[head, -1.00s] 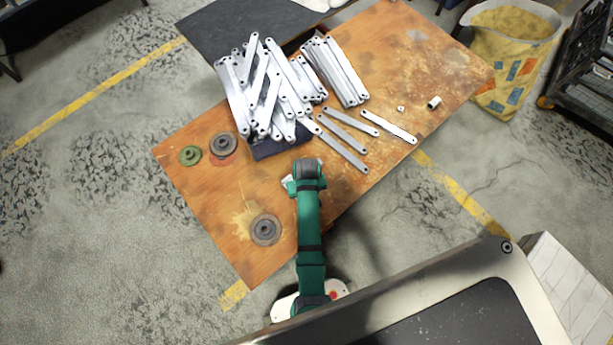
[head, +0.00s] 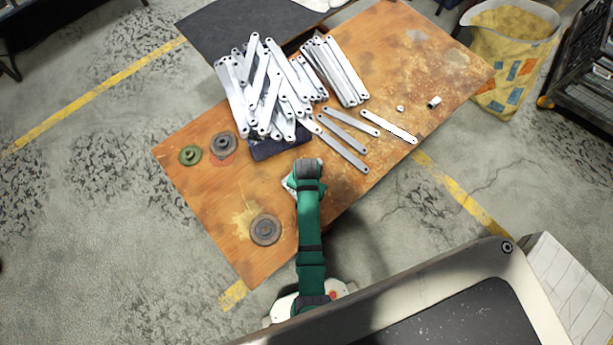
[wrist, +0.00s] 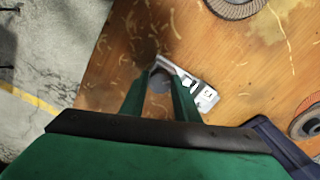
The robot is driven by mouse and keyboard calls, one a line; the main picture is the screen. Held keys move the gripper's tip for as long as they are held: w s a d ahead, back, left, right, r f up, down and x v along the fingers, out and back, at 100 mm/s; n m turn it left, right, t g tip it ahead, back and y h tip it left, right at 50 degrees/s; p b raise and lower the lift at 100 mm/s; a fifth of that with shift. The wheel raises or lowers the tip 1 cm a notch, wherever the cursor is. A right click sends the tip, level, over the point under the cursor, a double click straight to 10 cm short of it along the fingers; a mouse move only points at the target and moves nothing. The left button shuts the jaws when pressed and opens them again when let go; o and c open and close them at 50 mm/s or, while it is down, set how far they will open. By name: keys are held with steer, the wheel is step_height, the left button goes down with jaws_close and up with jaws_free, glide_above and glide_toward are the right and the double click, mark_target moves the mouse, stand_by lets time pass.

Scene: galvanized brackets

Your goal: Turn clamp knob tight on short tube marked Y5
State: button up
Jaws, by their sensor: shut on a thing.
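In the wrist view, my gripper (wrist: 160,75) reaches down over the wooden table, its two green fingers shut on a small round grey knob (wrist: 160,84). A pale metal piece (wrist: 202,98) with dark slots, seemingly the clamp, lies against the right finger and runs up past the fingertips. No Y5 mark can be read, and I cannot make out the short tube as a separate part. In the head view, my wrist covers the knob, and only a pale edge of the clamp (head: 289,184) shows at its left.
Flat metal brackets (head: 262,85) are heaped behind my wrist, partly on a dark blue tray (head: 277,149). Loose brackets (head: 343,143) lie to the right. Grey discs (head: 265,230) and a green disc (head: 190,155) lie at left. The table between the discs is clear.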

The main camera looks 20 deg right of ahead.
steer(key=m, duration=0.5)
steer(key=shift+m, duration=0.4)
steer(key=m, duration=0.4)
steer(key=o, duration=1)
steer(key=shift+c, duration=0.2)
